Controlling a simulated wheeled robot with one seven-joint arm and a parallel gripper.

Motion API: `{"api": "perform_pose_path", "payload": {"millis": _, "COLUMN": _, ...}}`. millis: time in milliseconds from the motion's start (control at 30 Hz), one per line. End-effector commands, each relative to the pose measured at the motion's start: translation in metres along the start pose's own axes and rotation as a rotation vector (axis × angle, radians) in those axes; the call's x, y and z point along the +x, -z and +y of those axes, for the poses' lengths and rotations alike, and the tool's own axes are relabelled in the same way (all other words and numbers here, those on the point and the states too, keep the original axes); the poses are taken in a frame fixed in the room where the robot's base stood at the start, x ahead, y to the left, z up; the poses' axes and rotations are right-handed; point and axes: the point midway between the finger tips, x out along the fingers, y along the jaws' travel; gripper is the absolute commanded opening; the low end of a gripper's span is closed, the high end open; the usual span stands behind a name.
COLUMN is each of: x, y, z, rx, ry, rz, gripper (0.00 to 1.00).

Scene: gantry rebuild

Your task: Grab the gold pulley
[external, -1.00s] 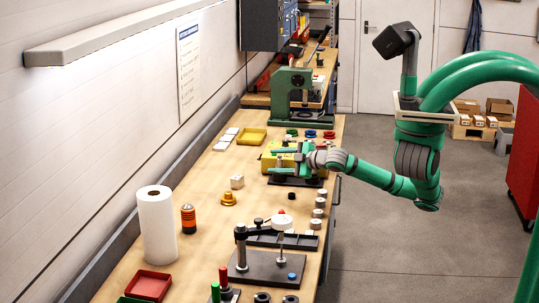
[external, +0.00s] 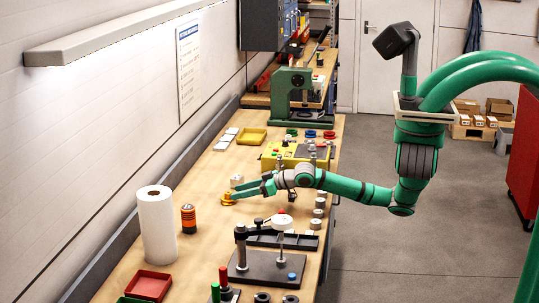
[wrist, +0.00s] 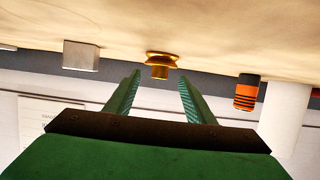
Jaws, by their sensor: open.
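The gold pulley (external: 228,199) stands on the wooden workbench, left of my gripper's tips in the external view. It is a small flanged piece with a narrower hub. In the wrist view the gold pulley (wrist: 161,62) shows ahead, between the lines of the two green fingers and beyond their tips. My gripper (external: 236,191) reaches low over the bench toward it, with the fingertips very close to the pulley. In the wrist view my gripper (wrist: 158,78) is open, with nothing between its fingers. I cannot tell whether a finger touches the pulley.
A pale block (external: 237,181) stands just behind the pulley; it also shows in the wrist view (wrist: 81,56). An orange and black cylinder (external: 188,219) and a paper roll (external: 157,228) stand nearer the wall. A dark fixture (external: 268,268) lies in front. Bench around the pulley is mostly clear.

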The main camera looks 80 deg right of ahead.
Motion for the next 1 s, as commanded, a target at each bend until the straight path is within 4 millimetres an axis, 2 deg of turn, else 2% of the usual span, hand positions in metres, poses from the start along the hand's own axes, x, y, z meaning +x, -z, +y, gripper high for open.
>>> {"api": "perform_pose_path", "payload": {"millis": 133, "x": 0.009, "y": 0.001, "z": -0.001, "rx": 0.000, "ry": 0.001, "rz": 0.000, "gripper": 0.49}}
{"api": "perform_pose_path", "payload": {"millis": 433, "x": 0.045, "y": 0.003, "z": -0.001, "rx": 0.000, "ry": 0.001, "rz": -0.001, "gripper": 0.49}}
{"api": "perform_pose_path", "payload": {"millis": 800, "x": 0.052, "y": 0.003, "z": 0.000, "rx": 0.000, "ry": 0.000, "rz": 0.000, "gripper": 0.49}}
{"api": "perform_pose_path", "payload": {"millis": 1000, "x": 0.053, "y": 0.002, "z": 0.000, "rx": 0.000, "ry": 0.000, "rz": -0.002, "gripper": 0.01}}
